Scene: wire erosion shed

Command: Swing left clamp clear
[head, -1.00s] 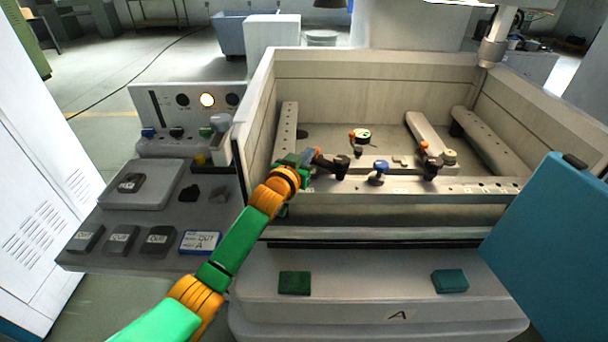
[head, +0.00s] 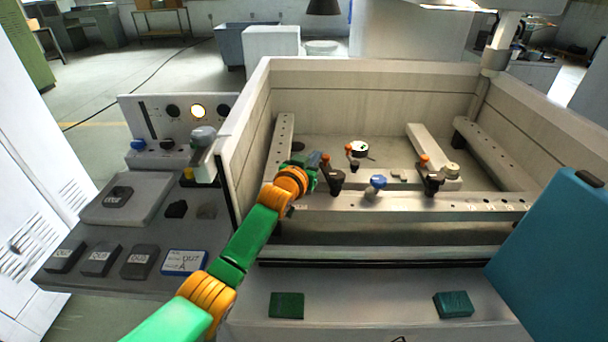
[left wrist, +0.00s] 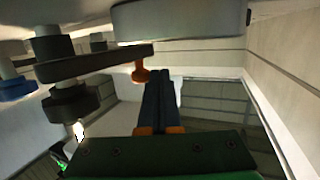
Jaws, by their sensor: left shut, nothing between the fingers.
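The left clamp (head: 335,180) is a dark clamp with an orange knob, on the front rail inside the machine tank. Its arm points toward the back of the tank, slightly left. My left gripper (head: 315,159) is shut and empty, just left of the clamp's arm and knob. In the left wrist view the shut dark fingers (left wrist: 160,92) lie close beside the orange knob (left wrist: 141,74) at the end of the dark clamp arm (left wrist: 97,63). Whether they touch is unclear. My right gripper is out of view.
A blue knob (head: 377,182) stands on the rail between the left clamp and a similar right clamp (head: 430,180). A small round white-topped part (head: 359,148) sits behind. The tank's left wall (head: 245,130) stands beside my left arm. A blue panel (head: 550,250) stands at the right.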

